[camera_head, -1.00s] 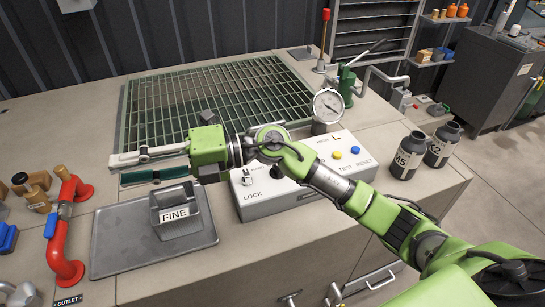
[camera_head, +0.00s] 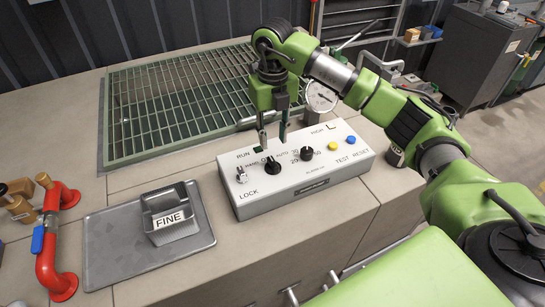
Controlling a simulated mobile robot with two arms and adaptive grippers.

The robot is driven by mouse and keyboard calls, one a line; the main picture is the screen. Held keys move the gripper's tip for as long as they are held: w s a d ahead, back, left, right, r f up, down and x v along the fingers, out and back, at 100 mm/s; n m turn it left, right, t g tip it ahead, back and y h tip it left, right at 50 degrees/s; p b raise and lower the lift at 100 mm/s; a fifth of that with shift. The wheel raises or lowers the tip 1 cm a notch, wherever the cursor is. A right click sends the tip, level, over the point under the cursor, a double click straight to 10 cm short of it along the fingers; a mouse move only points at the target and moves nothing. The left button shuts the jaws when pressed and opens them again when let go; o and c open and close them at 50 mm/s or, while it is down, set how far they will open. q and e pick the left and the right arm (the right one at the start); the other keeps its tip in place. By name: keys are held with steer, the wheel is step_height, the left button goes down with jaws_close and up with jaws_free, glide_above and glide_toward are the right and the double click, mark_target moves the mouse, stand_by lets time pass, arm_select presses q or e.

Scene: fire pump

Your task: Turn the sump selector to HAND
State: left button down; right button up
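The white control box (camera_head: 300,187) stands on the counter in front of the grating. Its left black knob (camera_head: 272,166) sits between lettering that seems to read HAND on its left and AUTO on its right, so it looks like the sump selector. Which way its pointer faces is too small to tell. My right gripper (camera_head: 273,141) points down just above this knob. Its two fingers are apart with nothing between them. They appear not to touch the knob. My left gripper is not in view.
A second black knob (camera_head: 307,153) is close on the right, and a metal LOCK switch (camera_head: 242,174) on the left. Yellow (camera_head: 334,146) and blue (camera_head: 351,140) buttons are further right. A gauge (camera_head: 321,97) stands behind. A grey tray (camera_head: 105,247) with a FINE bin (camera_head: 172,222) lies left.

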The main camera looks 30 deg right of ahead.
mark_target(273, 161)
step_height(273, 161, down, 10)
steer(key=shift+r+p, duration=0.25)
steer(key=shift+p, duration=0.7)
jaws_close()
